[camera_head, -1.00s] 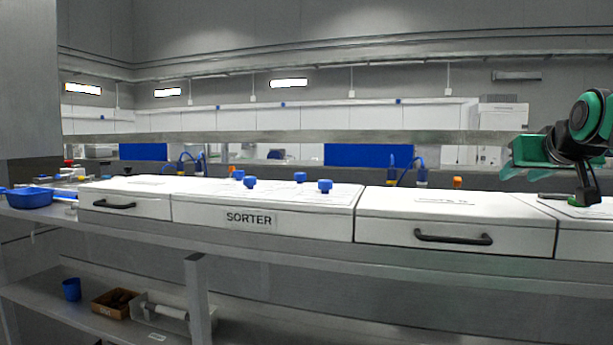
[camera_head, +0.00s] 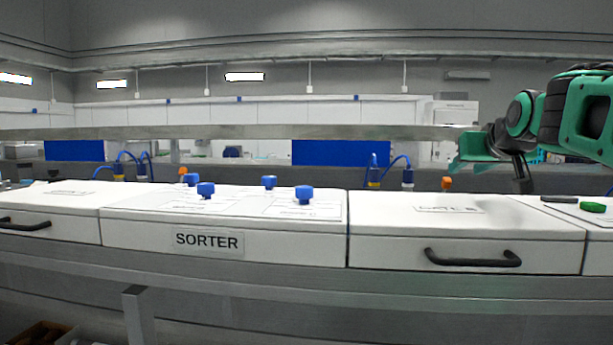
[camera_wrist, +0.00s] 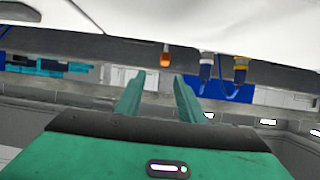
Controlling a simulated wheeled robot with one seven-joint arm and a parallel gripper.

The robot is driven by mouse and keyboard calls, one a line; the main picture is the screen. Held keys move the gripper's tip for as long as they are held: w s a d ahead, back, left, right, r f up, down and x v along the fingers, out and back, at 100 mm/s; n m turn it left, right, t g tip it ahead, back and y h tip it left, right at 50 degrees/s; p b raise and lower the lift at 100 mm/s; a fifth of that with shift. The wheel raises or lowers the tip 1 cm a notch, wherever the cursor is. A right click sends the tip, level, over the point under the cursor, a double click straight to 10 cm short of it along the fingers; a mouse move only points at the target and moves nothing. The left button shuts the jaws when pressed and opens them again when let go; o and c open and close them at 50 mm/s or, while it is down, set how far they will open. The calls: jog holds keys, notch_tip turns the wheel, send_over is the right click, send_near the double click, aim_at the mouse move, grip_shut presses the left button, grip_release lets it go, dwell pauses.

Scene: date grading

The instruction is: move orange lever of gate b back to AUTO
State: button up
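The orange lever of gate b (camera_head: 446,184) stands up at the back edge of the white panel lettered GATE B (camera_head: 450,209). In the wrist view, which looks upside down, the orange lever (camera_wrist: 165,58) shows just beyond the fingertips, roughly in line with the gap between them. My gripper (camera_head: 462,164) is at the right, above and behind the panel, close to the lever in the picture. Its two green fingers (camera_wrist: 158,82) are apart with nothing between them. The lever's AUTO mark cannot be made out.
A second orange lever (camera_head: 183,171) stands farther left. Several blue knobs (camera_head: 304,194) rise from the SORTER box (camera_head: 208,241). Blue-cabled fittings (camera_head: 408,178) stand left of the gate b lever. A green button (camera_head: 592,207) is at the right. A metal rail (camera_head: 240,132) runs behind.

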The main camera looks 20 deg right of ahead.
aim_at(446, 178)
jog(key=x, duration=1)
jog(key=shift+w+a+r, duration=0.1)
jog(key=shift+w+a, duration=0.3)
grip_shut()
